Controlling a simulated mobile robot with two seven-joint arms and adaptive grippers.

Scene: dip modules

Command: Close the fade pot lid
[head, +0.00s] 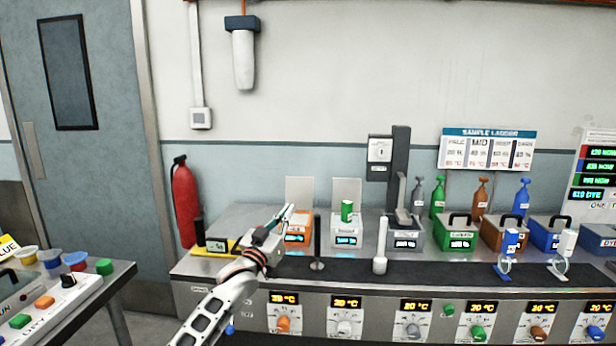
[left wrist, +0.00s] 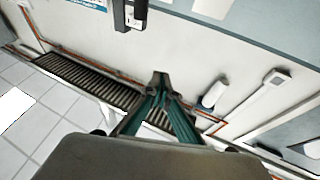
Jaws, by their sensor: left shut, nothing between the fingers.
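Two pots on the bench have pale lid panels standing upright behind them: the left pot (head: 297,240) with its raised lid (head: 299,190), and the pot to its right (head: 346,239) with its raised lid (head: 346,190). Their labels are too small to read, so I cannot tell which is the fade pot. My left gripper (head: 285,213) is shut and empty, with teal fingers tilted up in front of the left pot and covering part of it. In the left wrist view its fingertips (left wrist: 160,80) meet, with no pot visible. My right gripper is out of view.
A green cylinder (head: 347,211) stands at the right pot. A black post (head: 317,243) and a white-handled tool (head: 381,246) stand on the dark front strip. Lidded dye pots, such as the green one (head: 455,241), line the bench to the right. A fire extinguisher (head: 184,203) hangs left.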

